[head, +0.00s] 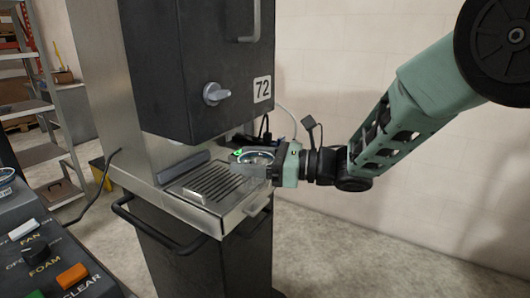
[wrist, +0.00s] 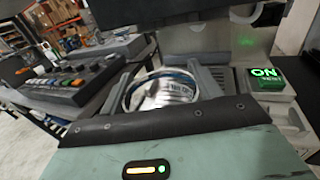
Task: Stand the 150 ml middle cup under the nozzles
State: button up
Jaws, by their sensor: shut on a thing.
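A cup with a blue-edged rim (head: 257,156) is held upright between the fingers of my gripper (head: 262,168). In the wrist view the cup (wrist: 165,90) sits between both fingers, with small print that I cannot read clearly. My gripper is shut on it. The cup is at the right side of the slotted drip tray (head: 212,185), below the dark dispenser head marked 72 (head: 213,70). I cannot tell whether its base touches the tray. The nozzles are hidden under the dispenser head.
A grey knob (head: 215,94) sticks out of the dispenser's front. A rail (head: 165,222) runs along the cabinet's front. A control panel (head: 50,262) with FAN, FOAM and CLEAR switches is at lower left. A lit green ON sign (wrist: 265,73) is at right in the wrist view.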

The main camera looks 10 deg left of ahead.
jog(key=a+p, duration=0.1)
jog(key=a, duration=0.2)
jog(key=w+a+f+p, duration=0.1)
jog(key=a+p, duration=0.1)
jog(key=a, duration=0.2)
jog(key=w+a+p, duration=0.1)
jog(key=a+p, duration=0.1)
jog(key=a, duration=0.2)
jog(key=shift+f, duration=0.2)
jog(key=shift+d+f+b, duration=0.1)
jog(key=shift+f+b, duration=0.55)
jog(key=shift+b, duration=0.3)
jog(key=shift+f+b, duration=0.45)
jog(key=shift+b, duration=0.3)
jog(key=o, duration=1)
jog(key=shift+o, duration=0.2)
